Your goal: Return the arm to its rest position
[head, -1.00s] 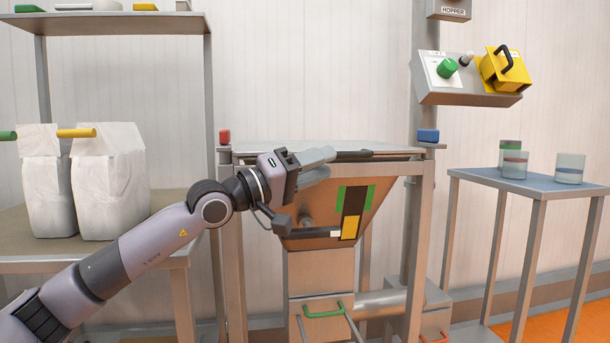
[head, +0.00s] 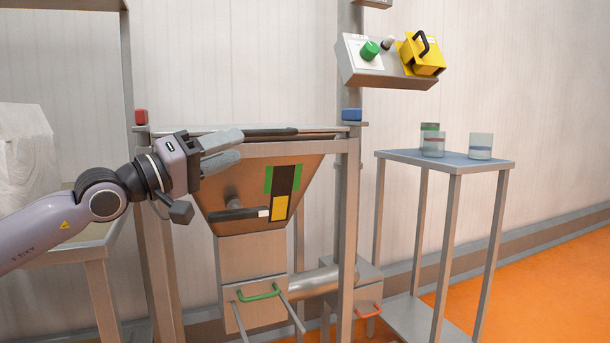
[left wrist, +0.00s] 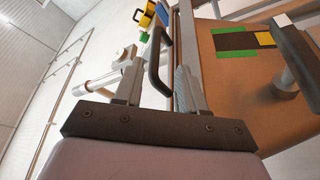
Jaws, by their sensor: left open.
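My left arm comes in from the left in the head view, with its gripper (head: 222,150) in front of the upper left of the metal hopper (head: 225,185). The gripper is open, and I see nothing held in it. In the left wrist view its two fingers (left wrist: 158,88) stand apart, with a dark bar handle (left wrist: 158,60) showing between them. I cannot tell whether they touch the handle. My right gripper is not in view.
A control box (head: 375,72) with a green knob and yellow cover is on the post. A side table (head: 400,156) holds several jars. A white bag (head: 28,150) stands at the left. Orange floor (head: 550,285) is clear at right.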

